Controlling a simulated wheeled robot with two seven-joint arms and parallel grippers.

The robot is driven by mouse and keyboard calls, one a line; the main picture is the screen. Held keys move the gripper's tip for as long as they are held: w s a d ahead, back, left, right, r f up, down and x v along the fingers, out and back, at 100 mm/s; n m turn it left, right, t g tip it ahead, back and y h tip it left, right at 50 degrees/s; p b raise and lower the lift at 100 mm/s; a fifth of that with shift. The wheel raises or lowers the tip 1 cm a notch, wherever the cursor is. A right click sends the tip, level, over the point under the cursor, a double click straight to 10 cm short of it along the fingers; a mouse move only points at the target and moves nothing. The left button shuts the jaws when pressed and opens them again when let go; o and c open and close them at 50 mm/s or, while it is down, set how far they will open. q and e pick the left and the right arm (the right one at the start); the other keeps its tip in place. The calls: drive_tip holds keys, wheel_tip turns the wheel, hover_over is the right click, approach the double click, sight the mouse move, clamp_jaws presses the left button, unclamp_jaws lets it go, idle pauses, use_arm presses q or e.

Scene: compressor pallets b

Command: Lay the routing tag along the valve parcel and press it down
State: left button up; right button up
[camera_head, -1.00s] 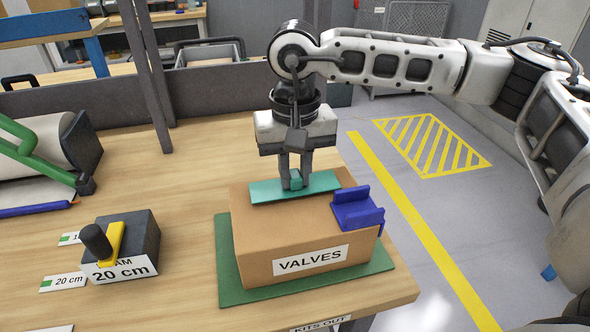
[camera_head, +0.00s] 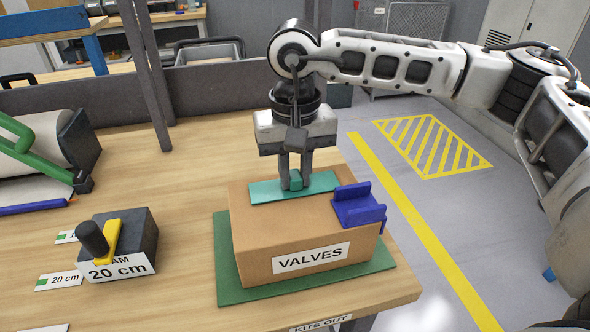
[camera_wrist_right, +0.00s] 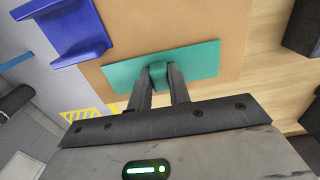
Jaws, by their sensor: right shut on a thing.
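The valve parcel (camera_head: 290,232) is a brown cardboard box with a "VALVES" label, on a green mat (camera_head: 230,289) at the table's front right. The routing tag (camera_head: 270,191) is a flat teal strip with a small raised grip. It lies at the top face of the parcel, toward the back; whether it touches fully I cannot tell. My right gripper (camera_head: 296,184) points down and is shut on the tag's grip. In the right wrist view the tag (camera_wrist_right: 200,62) spans over the cardboard between the fingers (camera_wrist_right: 158,80). My left gripper is not in view.
A blue bracket (camera_head: 358,206) sits on the parcel's right top edge. A dark block with a yellow strip and black knob (camera_head: 140,237), labelled 20 cm, stands to the left. A green-handled roller device (camera_head: 40,150) is at far left. Table between them is clear.

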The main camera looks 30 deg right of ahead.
drive_tip(key=shift+f, duration=0.15)
drive_tip(key=o, duration=0.9)
